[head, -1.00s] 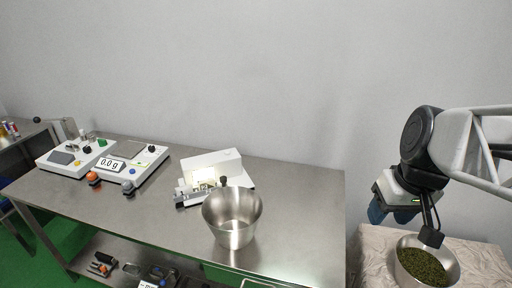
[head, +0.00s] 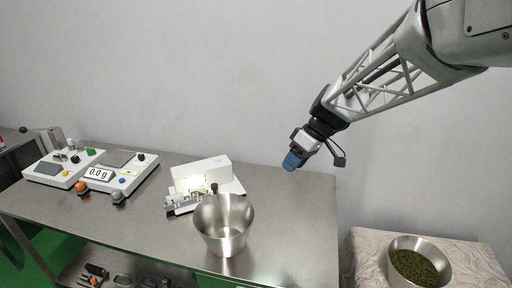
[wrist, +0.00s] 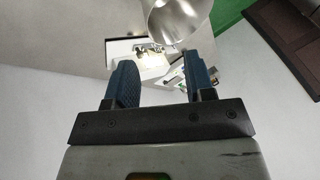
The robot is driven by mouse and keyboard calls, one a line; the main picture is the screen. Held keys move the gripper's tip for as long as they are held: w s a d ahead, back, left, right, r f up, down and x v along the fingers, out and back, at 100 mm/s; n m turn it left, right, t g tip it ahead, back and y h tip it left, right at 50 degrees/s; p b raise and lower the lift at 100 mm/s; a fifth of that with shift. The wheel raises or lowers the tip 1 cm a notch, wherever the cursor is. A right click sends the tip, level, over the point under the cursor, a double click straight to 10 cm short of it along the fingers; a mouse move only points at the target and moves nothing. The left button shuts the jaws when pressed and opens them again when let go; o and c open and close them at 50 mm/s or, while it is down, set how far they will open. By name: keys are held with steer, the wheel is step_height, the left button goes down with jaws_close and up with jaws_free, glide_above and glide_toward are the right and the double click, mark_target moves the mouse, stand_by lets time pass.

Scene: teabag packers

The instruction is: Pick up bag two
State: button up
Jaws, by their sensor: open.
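My gripper (head: 292,161) hangs in the air above the right part of the steel table (head: 290,215), apart from everything on it. In the wrist view its two blue ribbed fingers (wrist: 160,75) are spread, with nothing held between them. I cannot make out bag two.
An empty steel bowl (head: 224,227) stands in front of the white device. Scales and control boxes (head: 122,172) are at the left. A bowl of green leaves (head: 418,268) stands on a cloth-covered table at right. The steel table's right part is clear.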

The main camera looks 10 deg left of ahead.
steer(key=w+a+f+n+g+y, duration=0.1)
steer(key=w+a+f+n, duration=0.3)
steer(key=a, duration=0.3)
steer(key=w+a+f+n+g+y, duration=0.1)
steer(key=w+a+f+n, duration=0.1)
steer(key=w+a+f, duration=0.4)
steer(key=n+g+y, duration=0.3)
steer(key=n, duration=0.2)
glide_toward(200, 187)
steer(key=s, duration=0.1)
steer(key=shift+a+f+n, duration=0.2)
steer(key=shift+a+n, duration=0.2)
steer(key=shift+a, duration=0.3)
steer(key=shift+x, duration=1.3)
steer(key=shift+x, duration=2.6)
